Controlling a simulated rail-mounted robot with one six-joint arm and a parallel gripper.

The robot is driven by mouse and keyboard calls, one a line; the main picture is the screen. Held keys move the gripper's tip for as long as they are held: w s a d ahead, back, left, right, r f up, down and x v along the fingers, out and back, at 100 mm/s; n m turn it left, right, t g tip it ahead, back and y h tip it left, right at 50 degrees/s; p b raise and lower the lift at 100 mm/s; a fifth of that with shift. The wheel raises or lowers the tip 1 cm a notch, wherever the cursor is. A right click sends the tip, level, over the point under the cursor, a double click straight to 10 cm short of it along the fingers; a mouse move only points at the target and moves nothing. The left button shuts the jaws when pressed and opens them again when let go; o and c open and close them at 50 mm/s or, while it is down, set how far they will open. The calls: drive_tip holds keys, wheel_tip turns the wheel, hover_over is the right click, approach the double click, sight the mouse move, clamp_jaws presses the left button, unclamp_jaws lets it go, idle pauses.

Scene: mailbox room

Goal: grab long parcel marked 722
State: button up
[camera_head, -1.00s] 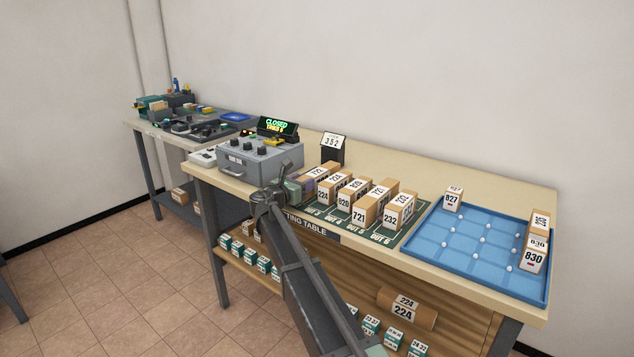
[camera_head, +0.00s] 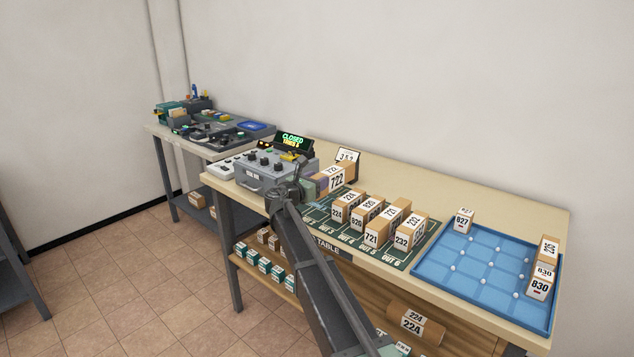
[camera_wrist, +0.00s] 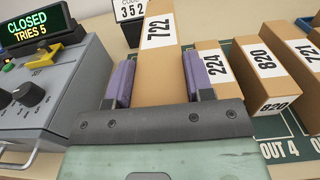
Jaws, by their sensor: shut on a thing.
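The long parcel marked 722 (camera_wrist: 157,60) is a brown box with a white label, between the purple finger pads of my gripper (camera_wrist: 157,82) in the wrist view. My gripper is shut on it. In the head view the parcel (camera_head: 337,179) appears raised above the green mat (camera_head: 318,213), just right of the grey control box (camera_head: 262,175). My arm hides part of the gripper there.
Parcels marked 224 (camera_head: 347,207), 820 (camera_head: 368,213), 721 (camera_head: 384,226) and 232 (camera_head: 410,232) stand right of it on the mat. A code stand reading 352 (camera_wrist: 129,9) is close behind. A blue tray (camera_head: 475,285) is at the right.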

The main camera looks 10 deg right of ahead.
wheel_tip(320, 180, up, 13)
drive_tip(key=p, duration=1)
drive_tip(key=shift+f, duration=0.15)
